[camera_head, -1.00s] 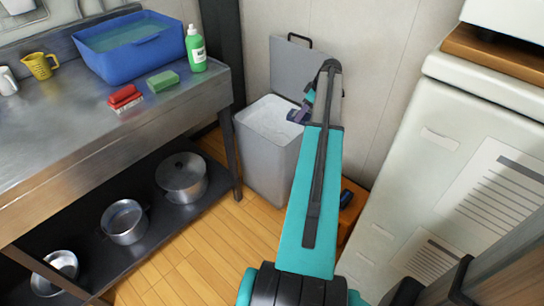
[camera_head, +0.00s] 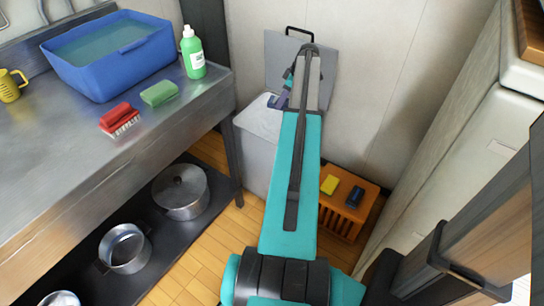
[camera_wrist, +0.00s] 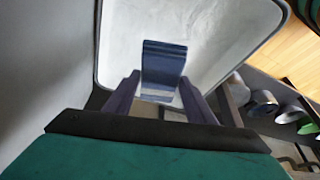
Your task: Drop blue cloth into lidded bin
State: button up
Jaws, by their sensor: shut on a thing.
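My gripper (camera_head: 274,101) is over the opening of the grey bin (camera_head: 256,155) in the head view. In the wrist view my gripper (camera_wrist: 160,80) is shut on a folded, striped blue cloth (camera_wrist: 163,55), which stands out beyond the fingertips. The bin's pale inside and rim (camera_wrist: 268,38) lie below and around the cloth, which looks clear of the walls. The bin's lid (camera_head: 284,66) stands open against the wall, partly hidden by my arm. In the head view the cloth is too small to make out, and my arm covers part of the bin.
An orange crate (camera_head: 345,222) right of my arm bears a yellow block (camera_head: 329,185) and a dark blue block (camera_head: 355,196). A steel counter (camera_head: 60,150) at left holds a blue basin (camera_head: 112,60), green bottle (camera_head: 193,55), green sponge (camera_head: 160,92) and red brush (camera_head: 118,116). Pots stand below.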

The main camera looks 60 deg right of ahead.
jog(key=shift+w, duration=0.5)
notch_tip(320, 180, down, 6)
jog(key=b, duration=0.3)
dwell(0.5)
jog(key=o, duration=1.2)
jog(key=shift+s+r, duration=0.1)
jog(key=shift+r, duration=0.05)
